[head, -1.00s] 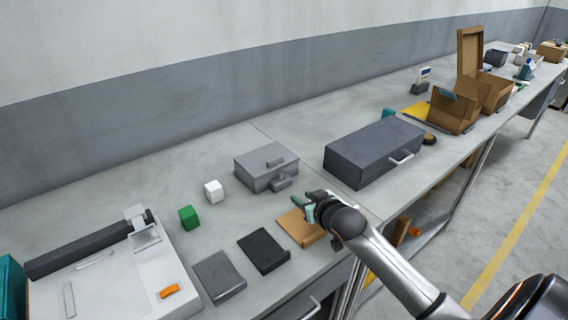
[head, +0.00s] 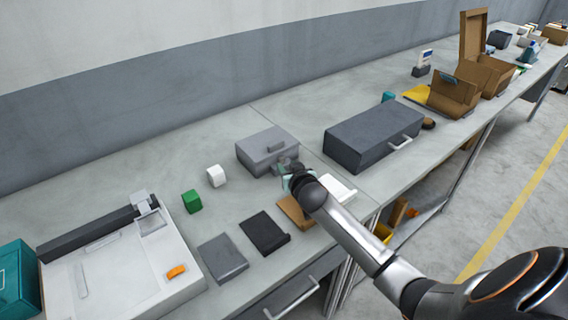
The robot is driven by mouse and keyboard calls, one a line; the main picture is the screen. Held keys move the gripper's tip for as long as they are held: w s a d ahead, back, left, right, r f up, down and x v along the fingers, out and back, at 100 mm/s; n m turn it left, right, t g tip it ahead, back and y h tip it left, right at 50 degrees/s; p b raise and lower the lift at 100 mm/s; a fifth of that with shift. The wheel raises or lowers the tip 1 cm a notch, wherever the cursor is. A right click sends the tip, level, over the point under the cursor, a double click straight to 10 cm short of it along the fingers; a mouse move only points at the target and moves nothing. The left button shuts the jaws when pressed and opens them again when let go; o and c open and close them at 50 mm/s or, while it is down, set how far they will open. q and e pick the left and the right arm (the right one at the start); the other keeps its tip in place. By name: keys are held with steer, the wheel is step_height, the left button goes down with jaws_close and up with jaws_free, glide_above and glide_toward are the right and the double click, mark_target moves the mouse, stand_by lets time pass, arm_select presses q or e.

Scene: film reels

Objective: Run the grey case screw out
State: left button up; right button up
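The grey case (head: 264,146) stands on the bench in the middle of the head view, with a small block-like part on its lid. A knob-like part on its front side, seen a second ago, is now mostly hidden by my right gripper. My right gripper (head: 287,174) is at the front right of the case, its fingers close to that part. I cannot tell whether the fingers touch or hold it. My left gripper is not in view. The screw itself is too small or too hidden to make out.
A dark grey box with a handle (head: 371,137) stands right of the case. White (head: 216,176) and green (head: 192,201) blocks stand left. Flat grey (head: 222,258), black (head: 264,233) and brown (head: 294,212) pieces lie in front. A white machine (head: 125,262) fills the bench's left end.

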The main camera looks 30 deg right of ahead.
mark_target(282, 161)
steer(key=shift+x, duration=2.2)
jaws_close()
